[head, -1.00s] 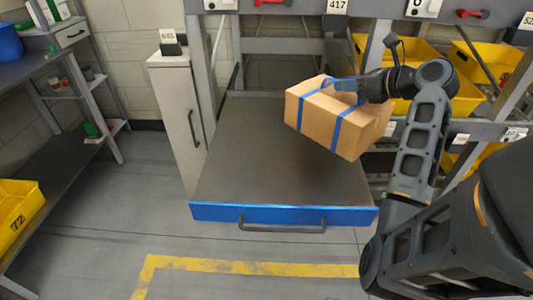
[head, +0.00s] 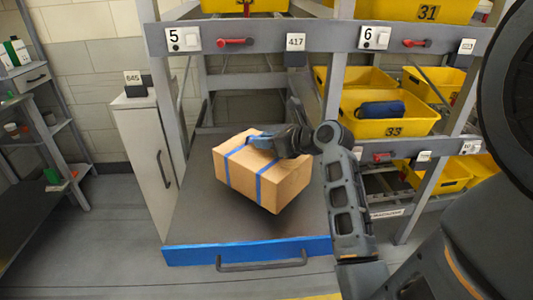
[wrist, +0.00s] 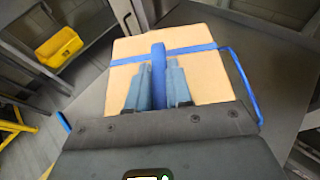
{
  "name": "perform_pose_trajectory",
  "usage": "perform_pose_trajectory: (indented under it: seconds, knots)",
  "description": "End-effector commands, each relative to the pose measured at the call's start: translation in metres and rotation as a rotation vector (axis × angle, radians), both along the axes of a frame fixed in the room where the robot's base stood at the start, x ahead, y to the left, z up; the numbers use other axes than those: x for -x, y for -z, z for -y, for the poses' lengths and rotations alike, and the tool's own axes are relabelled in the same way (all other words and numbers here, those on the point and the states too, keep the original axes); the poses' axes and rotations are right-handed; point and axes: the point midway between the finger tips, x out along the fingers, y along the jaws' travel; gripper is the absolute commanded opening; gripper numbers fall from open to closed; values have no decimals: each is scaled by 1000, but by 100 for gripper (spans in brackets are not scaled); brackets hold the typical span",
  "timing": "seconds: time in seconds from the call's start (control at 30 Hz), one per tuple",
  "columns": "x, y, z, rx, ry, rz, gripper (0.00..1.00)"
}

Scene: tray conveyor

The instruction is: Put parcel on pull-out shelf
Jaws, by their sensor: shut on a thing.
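The parcel (head: 238,180) is a brown cardboard box with blue straps. It is over the pull-out shelf (head: 205,228), a dark flat surface with a blue front edge and a grey handle. The parcel is tilted, and its lowest corner points to the front; whether it touches the shelf I cannot tell. My gripper (head: 262,140) is at the parcel's top and shut on its strap. In the wrist view the gripper's fingers (wrist: 158,85) close on the blue strap across the parcel's top (wrist: 205,85).
A grey cabinet (head: 142,150) stands left of the shelf. Rack posts and a beam (head: 260,36) with labels rise behind it. Yellow bins (head: 365,128) fill the rack to the right. A side bench (head: 35,125) is at far left. The shelf's front part is bare.

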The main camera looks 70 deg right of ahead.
Motion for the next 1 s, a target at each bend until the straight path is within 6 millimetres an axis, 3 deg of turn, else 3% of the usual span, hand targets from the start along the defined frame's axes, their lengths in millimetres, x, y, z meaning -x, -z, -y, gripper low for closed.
perform_pose_trajectory:
  seconds: [0.33,0.67,0.7,0.93,1.0]
  knots:
    - [1,36,0,1,1,3,0]
    - [0,38,0,2,1,2,0]
    - [1,40,0,-1,0,-1,23]
    - [1,40,0,0,0,-1,45]
    - [1,40,0,-1,0,-1,45]
